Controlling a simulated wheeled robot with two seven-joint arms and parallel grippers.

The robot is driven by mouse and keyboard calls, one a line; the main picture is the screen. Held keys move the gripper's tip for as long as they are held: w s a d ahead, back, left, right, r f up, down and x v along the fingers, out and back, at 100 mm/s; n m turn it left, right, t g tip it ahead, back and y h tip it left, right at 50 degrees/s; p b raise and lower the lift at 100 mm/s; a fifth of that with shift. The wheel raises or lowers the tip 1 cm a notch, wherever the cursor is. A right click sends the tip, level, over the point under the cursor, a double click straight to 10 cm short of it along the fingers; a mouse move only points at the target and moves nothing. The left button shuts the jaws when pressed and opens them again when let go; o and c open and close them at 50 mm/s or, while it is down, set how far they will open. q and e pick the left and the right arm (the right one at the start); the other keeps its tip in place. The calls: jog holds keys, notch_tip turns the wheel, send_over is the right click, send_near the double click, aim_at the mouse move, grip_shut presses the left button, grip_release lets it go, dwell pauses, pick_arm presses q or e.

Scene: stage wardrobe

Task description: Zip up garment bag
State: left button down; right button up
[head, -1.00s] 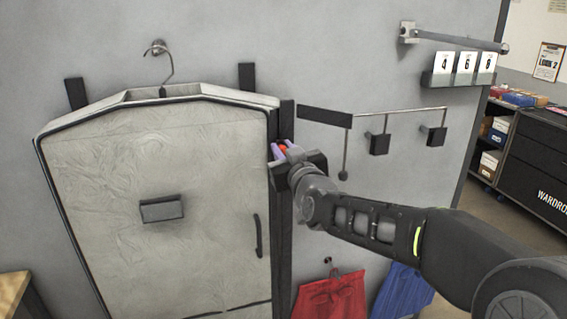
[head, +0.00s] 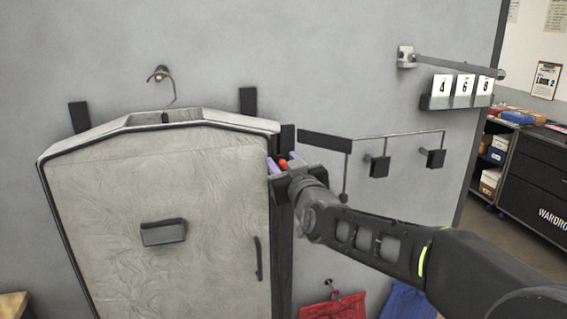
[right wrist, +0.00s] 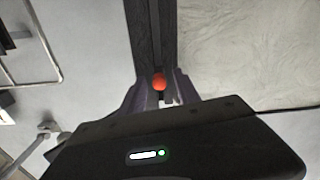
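The pale grey garment bag (head: 160,200) hangs against the wall, with dark trim and a dark zip strip (head: 281,230) down its right side. The strip also shows in the right wrist view (right wrist: 143,30). An orange-red zip pull (head: 283,163) is near the top of this strip; it shows as a round knob in the right wrist view (right wrist: 159,82). My right gripper (head: 284,163) has its purple fingers on either side of the pull, closed on it. The fingers partly hide the pull and slider. My left gripper is not in view.
A hook (head: 160,74) is above the bag. A wall rail with dark blocks (head: 379,166) is right of my gripper, close above my arm. A number rack (head: 461,98) and a bar (head: 455,66) are higher right. Red cloth (head: 333,308) and blue cloth (head: 407,302) hang below.

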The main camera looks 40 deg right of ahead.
jog(key=b+v, duration=0.2)
jog(key=v, duration=0.5)
jog(key=shift+s, duration=0.35)
jog(key=w+a+f+m+g+y, duration=0.15)
jog(key=a+f, duration=0.35)
jog(key=f, duration=0.7)
jog(key=w+a+f+g+y, duration=0.1)
jog(key=a+f+g+y, duration=0.25)
jog(key=f, duration=0.85)
jog(key=w+a+f+m+g+y, duration=0.15)
jog(key=a+f, duration=0.35)
jog(key=f, duration=0.8)
jog(key=s+a+f+n+g+y, duration=0.1)
jog(key=s+a+f+g, duration=0.1)
jog(key=s+a+f, duration=0.45)
jog(key=s+a+f+n+g+y, duration=0.1)
jog(key=s+a+f+g, duration=0.25)
jog(key=f, duration=0.55)
jog(key=s+a+f+g, duration=0.2)
jog(key=s+a+f, duration=0.3)
jog(key=s, duration=0.2)
jog(key=s+a+f+n+g+y, duration=0.1)
jog(key=s+a+f+g, duration=0.1)
jog(key=s+a+f, duration=0.3)
jog(key=s, duration=0.3)
jog(key=shift+s+f, duration=0.25)
jog(key=shift+s, duration=0.1)
